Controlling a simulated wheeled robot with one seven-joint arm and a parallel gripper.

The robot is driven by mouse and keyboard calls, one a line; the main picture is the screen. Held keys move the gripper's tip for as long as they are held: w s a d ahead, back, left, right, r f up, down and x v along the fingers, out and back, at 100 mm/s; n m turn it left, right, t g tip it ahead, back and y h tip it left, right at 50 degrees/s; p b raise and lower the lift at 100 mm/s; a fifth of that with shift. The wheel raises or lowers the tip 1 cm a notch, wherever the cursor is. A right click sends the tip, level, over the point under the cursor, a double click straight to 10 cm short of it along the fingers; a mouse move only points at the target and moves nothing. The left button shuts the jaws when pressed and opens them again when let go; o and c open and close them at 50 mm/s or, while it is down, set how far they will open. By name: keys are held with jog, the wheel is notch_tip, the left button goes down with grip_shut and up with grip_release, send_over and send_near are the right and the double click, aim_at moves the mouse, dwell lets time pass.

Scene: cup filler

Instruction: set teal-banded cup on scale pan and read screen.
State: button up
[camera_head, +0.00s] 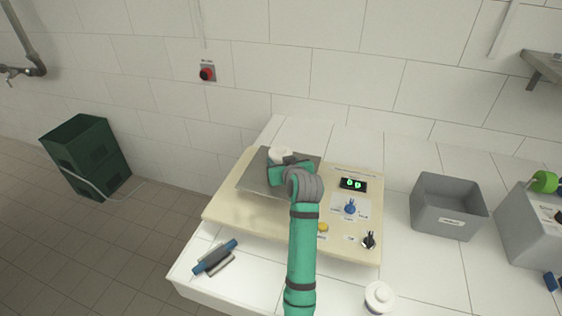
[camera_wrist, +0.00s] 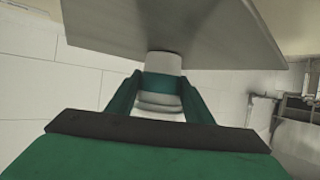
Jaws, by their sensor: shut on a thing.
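The white cup (camera_head: 281,154) shows just above my gripper (camera_head: 279,168), over the grey metal scale pan (camera_head: 255,180). In the wrist view the cup (camera_wrist: 163,62) is held between my two green fingers, with a teal band across it. My gripper is shut on it. The pan (camera_wrist: 180,30) fills the top of the wrist view, and the cup's far end meets it in the picture. I cannot tell whether it rests there or hovers slightly. The screen (camera_head: 353,185) is lit with green characters, too small to read surely.
The cream scale body (camera_head: 230,212) carries a blue knob (camera_head: 350,208), a yellow button (camera_head: 323,227) and a black switch (camera_head: 369,240). A grey bin (camera_head: 448,207) stands to the right.

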jog(key=o, duration=1.1)
jog(key=shift+f, duration=0.1)
jog(key=shift+r, duration=0.2)
jog(key=v, duration=1.2)
